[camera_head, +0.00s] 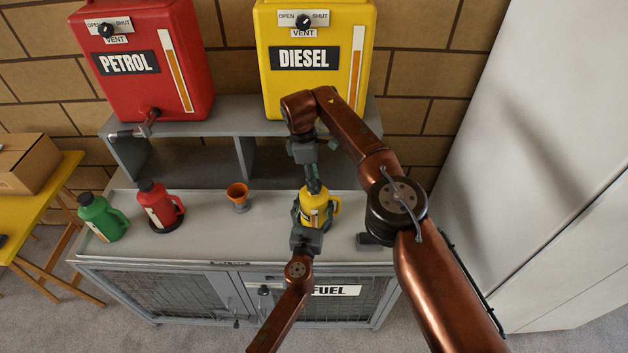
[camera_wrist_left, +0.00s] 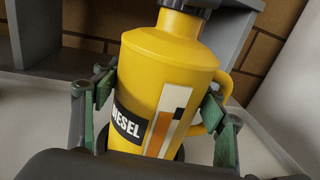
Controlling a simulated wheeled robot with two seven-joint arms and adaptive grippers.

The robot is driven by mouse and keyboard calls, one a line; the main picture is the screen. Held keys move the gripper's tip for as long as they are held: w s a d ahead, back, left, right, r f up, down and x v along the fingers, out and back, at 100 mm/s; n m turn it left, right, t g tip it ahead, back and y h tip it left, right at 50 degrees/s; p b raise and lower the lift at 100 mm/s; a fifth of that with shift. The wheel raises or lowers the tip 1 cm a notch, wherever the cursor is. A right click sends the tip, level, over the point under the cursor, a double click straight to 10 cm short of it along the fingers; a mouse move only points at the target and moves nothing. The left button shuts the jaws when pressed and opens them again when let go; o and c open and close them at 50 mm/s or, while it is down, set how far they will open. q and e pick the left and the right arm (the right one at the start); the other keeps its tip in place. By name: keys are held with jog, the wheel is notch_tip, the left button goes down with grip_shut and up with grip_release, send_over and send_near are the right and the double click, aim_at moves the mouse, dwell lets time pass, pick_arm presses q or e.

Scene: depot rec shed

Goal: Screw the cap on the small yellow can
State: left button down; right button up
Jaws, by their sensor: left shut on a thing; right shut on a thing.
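The small yellow can (camera_head: 318,204) stands upright on the grey bench, with a handle on its right side. In the left wrist view the can (camera_wrist_left: 170,75) shows a DIESEL label and an orange gauge strip. My left gripper (camera_head: 311,214) is shut around the can's body, one finger on each side. My right gripper (camera_head: 313,178) is above the can's neck, pointing down and shut on the dark cap. In the left wrist view the cap (camera_wrist_left: 188,4) sits at the neck, cut off by the top edge. I cannot tell how tightly it is seated.
A red can (camera_head: 160,206), a green can (camera_head: 101,218) and an orange funnel (camera_head: 237,193) stand left on the bench (camera_head: 210,240). Petrol (camera_head: 150,60) and diesel (camera_head: 315,60) tanks stand on the shelf behind. A tall white cabinet (camera_head: 520,150) is at right.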

jog(key=m, duration=0.2)
jog(key=shift+r+m, duration=0.1)
jog(key=shift+m, duration=0.3)
jog(key=o, duration=0.7)
jog(key=shift+o, duration=0.3)
jog(key=o, duration=0.6)
jog(key=shift+c, duration=0.2)
pick_arm(q)
jog(key=shift+c, duration=1.9)
grip_release()
jog(key=shift+s, duration=0.1)
jog(key=s+a, duration=0.2)
jog(key=s, duration=0.9)
jog(key=shift+s, duration=0.35)
